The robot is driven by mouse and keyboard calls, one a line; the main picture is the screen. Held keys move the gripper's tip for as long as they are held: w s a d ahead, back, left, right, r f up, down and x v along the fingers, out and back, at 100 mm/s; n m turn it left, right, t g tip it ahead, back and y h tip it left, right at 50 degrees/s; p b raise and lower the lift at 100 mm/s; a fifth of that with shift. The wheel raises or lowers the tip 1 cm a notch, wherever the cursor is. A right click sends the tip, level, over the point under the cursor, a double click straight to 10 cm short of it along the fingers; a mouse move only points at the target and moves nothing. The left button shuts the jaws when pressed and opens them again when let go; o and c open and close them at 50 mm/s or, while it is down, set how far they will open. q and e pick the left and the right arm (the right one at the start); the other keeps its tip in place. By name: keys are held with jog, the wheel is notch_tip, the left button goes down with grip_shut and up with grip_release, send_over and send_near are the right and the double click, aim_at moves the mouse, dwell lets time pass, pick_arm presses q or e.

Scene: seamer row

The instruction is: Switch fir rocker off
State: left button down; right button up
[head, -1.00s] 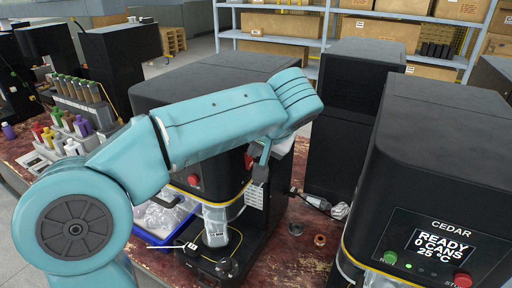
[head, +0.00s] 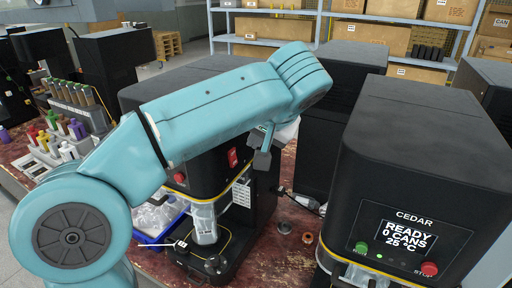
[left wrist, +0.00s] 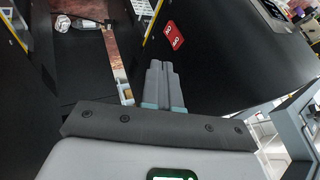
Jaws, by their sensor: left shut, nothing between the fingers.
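A red rocker switch (head: 232,157) is on the side of the black machine (head: 190,98) in the middle of the head view, half behind my left arm. Its name panel is hidden, so I cannot read "fir". In the left wrist view the red rocker (left wrist: 173,36) with white marks is on a black side wall, just beyond my fingertips. My left gripper (head: 262,160) is shut and empty, pointing down just right of the rocker. In the wrist view its fingertips (left wrist: 159,64) appear short of the rocker; I cannot tell the exact gap. My right gripper is not in view.
A CEDAR machine (head: 420,165) with a lit display stands at the right. A red knob (head: 180,178) and a clear can-like cup (head: 204,225) are on the middle machine's front. A cable plug (head: 306,202) and a brown ring (head: 303,239) lie on the worn red bench between the machines.

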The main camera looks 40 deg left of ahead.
pick_arm(q)
jog(key=v, duration=0.3)
jog(key=a+v, duration=0.1)
jog(key=shift+s+d+r, duration=0.2)
jog(key=shift+d+r, duration=0.05)
jog(key=shift+r, duration=0.3)
jog(key=shift+s+a, duration=0.1)
jog(key=shift+a, duration=0.1)
